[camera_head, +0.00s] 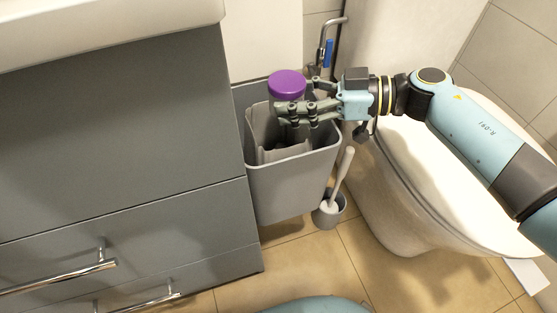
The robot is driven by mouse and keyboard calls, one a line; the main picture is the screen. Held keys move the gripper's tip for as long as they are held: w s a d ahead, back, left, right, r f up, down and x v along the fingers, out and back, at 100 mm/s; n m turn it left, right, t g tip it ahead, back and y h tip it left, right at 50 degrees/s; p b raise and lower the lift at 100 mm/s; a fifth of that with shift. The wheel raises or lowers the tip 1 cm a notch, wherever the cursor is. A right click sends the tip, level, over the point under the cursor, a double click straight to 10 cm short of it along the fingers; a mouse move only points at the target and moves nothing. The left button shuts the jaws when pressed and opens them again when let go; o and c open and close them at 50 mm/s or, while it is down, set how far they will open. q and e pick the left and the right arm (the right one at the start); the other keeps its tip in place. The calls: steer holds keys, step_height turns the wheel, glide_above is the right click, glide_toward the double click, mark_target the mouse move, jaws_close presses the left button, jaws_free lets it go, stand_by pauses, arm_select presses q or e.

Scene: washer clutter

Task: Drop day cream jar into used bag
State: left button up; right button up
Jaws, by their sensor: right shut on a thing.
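The day cream jar (287,83) shows as a round purple lid at the upper middle of the head view; its lower part is hidden behind the fingers. My right gripper (290,104) comes in from the right and is shut on the jar. It holds the jar over the opening of a grey bin (293,178). A grey bag (262,130) lines the inside of the bin, its edge standing up at the left. I cannot tell whether the jar touches the bag. My left gripper is not in view.
A grey cabinet (110,130) with drawer handles stands close left of the bin. A toilet (405,200) stands to the right, under my right arm. A toilet brush in its holder (328,212) is beside the bin. The tiled floor in front is mostly clear.

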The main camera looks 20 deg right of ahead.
steer(key=o, duration=1.3)
steer(key=v, duration=1.2)
